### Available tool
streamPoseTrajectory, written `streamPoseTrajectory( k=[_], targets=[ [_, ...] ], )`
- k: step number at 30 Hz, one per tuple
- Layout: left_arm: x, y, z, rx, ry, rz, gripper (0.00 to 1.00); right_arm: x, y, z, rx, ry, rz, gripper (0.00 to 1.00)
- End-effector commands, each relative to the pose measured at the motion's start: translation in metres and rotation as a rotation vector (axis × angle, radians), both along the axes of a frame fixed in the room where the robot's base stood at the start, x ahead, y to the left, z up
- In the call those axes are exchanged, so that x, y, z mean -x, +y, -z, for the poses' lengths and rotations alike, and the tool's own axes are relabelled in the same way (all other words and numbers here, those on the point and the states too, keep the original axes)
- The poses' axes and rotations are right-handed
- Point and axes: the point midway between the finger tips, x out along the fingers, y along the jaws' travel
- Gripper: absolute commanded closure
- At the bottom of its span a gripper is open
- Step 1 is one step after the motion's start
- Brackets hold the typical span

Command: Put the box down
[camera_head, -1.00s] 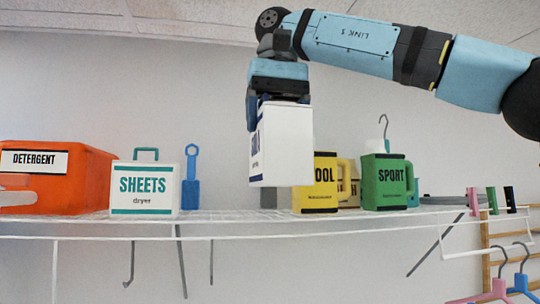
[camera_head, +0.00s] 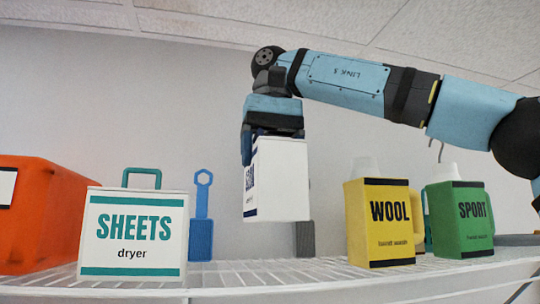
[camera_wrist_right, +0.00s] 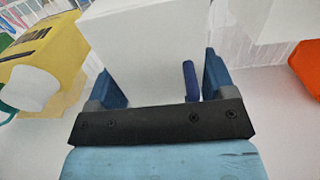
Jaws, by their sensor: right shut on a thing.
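A white box (camera_head: 280,182) with dark blue lettering on its left face hangs upright from my right gripper (camera_head: 273,142). The gripper is shut on the top of the box, with its fingers pointing down. In the head view the box is in front of the wall, between the sheets box and the wool jug, with its base a little above the shelf's far part in the picture. In the right wrist view the white box (camera_wrist_right: 148,45) fills the space between the blue fingers. My left gripper does not show.
A white wire shelf (camera_head: 330,273) runs across below. On it stand an orange detergent container (camera_head: 45,230), a white sheets box (camera_head: 133,232), a blue wrench-shaped tool (camera_head: 201,225), a grey block (camera_head: 305,239), a yellow wool jug (camera_head: 380,222) and a green sport jug (camera_head: 460,222). Bare wire shows between sheets and wool.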

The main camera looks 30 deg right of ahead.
Motion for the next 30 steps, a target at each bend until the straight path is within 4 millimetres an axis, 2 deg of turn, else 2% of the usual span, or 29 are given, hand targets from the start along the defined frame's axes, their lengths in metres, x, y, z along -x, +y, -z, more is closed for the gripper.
streamPoseTrajectory(
  k=[9, 18, 30],
  targets=[
    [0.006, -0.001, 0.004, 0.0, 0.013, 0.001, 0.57, 0.0, -0.001, 0.026, -0.003, 0.002, -0.002, 1.0],
    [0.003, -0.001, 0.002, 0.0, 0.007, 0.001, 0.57, 0.0, 0.0, 0.053, -0.001, 0.001, -0.002, 1.0],
    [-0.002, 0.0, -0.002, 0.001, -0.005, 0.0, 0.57, 0.0, 0.0, 0.065, -0.001, -0.002, 0.001, 1.0]
  ],
)
